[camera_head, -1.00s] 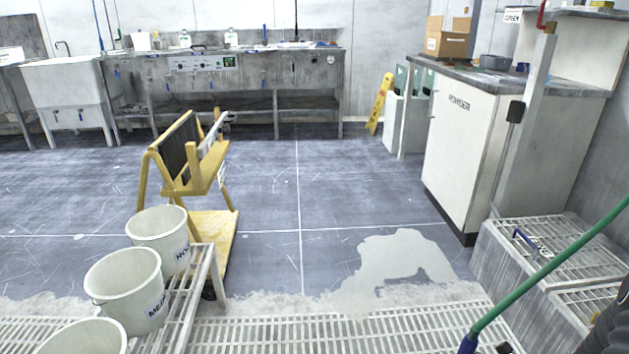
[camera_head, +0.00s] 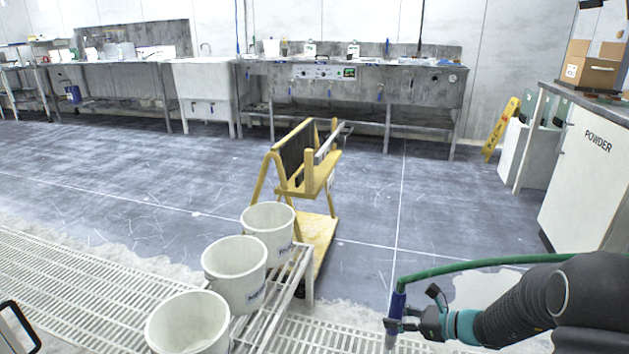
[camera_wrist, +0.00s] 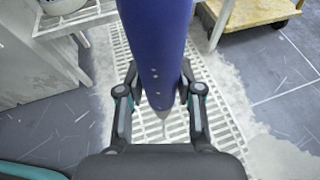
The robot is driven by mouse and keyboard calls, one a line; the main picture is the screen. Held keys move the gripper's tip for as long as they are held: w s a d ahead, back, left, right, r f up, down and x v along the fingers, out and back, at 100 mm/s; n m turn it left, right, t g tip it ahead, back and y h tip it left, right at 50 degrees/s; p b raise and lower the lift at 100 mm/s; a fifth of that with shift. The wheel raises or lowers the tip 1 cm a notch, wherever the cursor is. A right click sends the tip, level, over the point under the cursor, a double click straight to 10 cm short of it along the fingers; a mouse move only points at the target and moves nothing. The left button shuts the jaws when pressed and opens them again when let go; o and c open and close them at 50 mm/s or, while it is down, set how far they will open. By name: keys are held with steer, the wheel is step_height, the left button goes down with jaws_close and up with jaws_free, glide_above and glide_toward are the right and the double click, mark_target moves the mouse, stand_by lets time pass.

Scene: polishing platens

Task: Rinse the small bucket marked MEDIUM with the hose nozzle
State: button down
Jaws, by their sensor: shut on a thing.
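The bucket marked MEDIUM (camera_head: 235,283) is the middle one of three white buckets on a slatted rack. It is upright, its inside looks empty, and its label is partly turned away. My gripper (camera_head: 402,326) is to the right of the rack, clear of the bucket. It is shut on the blue hose nozzle (camera_head: 394,312), which points down over the floor grating. The wrist view also shows the nozzle (camera_wrist: 157,45) between the fingers of my gripper (camera_wrist: 160,108). The green hose (camera_head: 470,265) runs from the nozzle to the right. I see no clear water stream.
Another white bucket (camera_head: 268,230) stands behind the middle one, and a third (camera_head: 188,325) stands in front. The white rack (camera_head: 285,290) borders a yellow cart (camera_head: 318,240). A powder cabinet (camera_head: 585,185) is at the right. The floor behind is open.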

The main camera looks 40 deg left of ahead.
steer(key=s+a+r+p, duration=0.1)
steer(key=s+a+r, duration=0.3)
steer(key=a+r, duration=0.65)
steer(key=s+a+r, duration=0.3)
steer(key=a+r, duration=0.4)
steer(key=a, duration=0.7)
steer(key=w+a+r+m+t+h, duration=0.1)
steer(key=w+r+m+t, duration=0.1)
steer(key=r, duration=0.4)
steer(key=w+a+r+m+t+h, duration=0.1)
steer(key=w+a+r+m+t, duration=0.1)
steer(key=r+m+t, duration=0.3)
step_height(320, 180, up, 2)
steer(key=shift+w+a+r+m+t+p, duration=0.2)
steer(key=shift+w+r+m+t+p, duration=0.1)
steer(key=shift+w+t, duration=0.45)
steer(key=shift+s+d, duration=0.1)
